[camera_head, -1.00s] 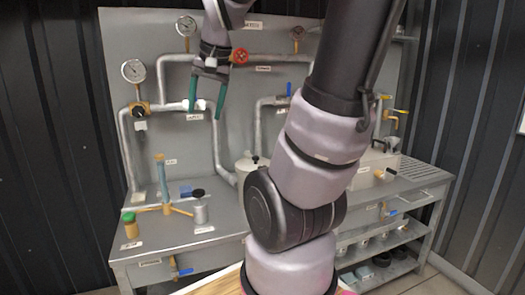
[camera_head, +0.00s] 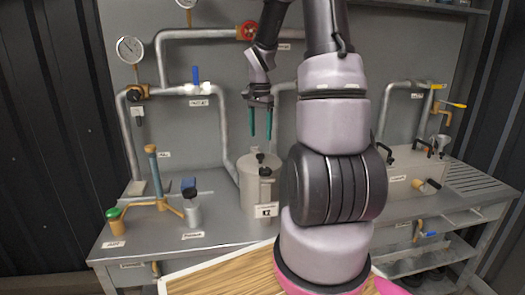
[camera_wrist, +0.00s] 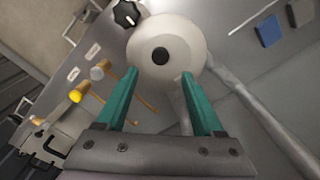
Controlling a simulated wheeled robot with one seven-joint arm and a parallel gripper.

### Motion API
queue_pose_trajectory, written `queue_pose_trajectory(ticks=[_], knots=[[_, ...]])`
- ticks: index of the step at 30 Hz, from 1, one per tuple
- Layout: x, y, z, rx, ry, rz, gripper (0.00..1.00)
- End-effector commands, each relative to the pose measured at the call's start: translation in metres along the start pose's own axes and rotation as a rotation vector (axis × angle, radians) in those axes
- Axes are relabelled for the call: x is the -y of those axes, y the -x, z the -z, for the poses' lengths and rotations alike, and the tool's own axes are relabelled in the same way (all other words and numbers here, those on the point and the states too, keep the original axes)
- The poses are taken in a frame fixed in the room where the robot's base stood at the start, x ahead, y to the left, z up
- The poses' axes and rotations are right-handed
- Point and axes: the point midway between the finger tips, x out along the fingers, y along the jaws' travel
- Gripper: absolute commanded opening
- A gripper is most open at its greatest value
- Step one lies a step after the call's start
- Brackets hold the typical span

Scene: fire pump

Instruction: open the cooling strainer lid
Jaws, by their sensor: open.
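The cooling strainer (camera_head: 258,198) is a pale grey cylinder standing on the metal bench, taken from its place under my gripper. Its round lid (camera_wrist: 185,33) appears shut, with a black knob (camera_wrist: 160,56) in the middle; the knob also shows in the head view (camera_head: 260,157). A second black star knob (camera_wrist: 127,14) sits at the lid's edge. My gripper (camera_head: 260,137) is open and points down above the lid. Its two green fingers (camera_wrist: 159,75) straddle the line of the middle knob in the wrist view, apart from it and empty.
Grey pipes (camera_head: 222,130) run up the panel behind the strainer, with a red valve wheel (camera_head: 249,30) above. A blue-handled valve (camera_head: 195,76) and gauge (camera_head: 130,49) are at left.

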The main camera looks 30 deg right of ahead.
Motion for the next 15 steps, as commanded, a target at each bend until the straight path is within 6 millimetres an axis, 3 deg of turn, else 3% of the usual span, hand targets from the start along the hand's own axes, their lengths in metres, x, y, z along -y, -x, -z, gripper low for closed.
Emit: queue_pose_trajectory(ticks=[6,15], knots=[[-0.001,-0.044,-0.001,0.004,0.001,-0.003,0.69],[0.0,-0.074,-0.001,0.001,0.001,0.0,0.69]])
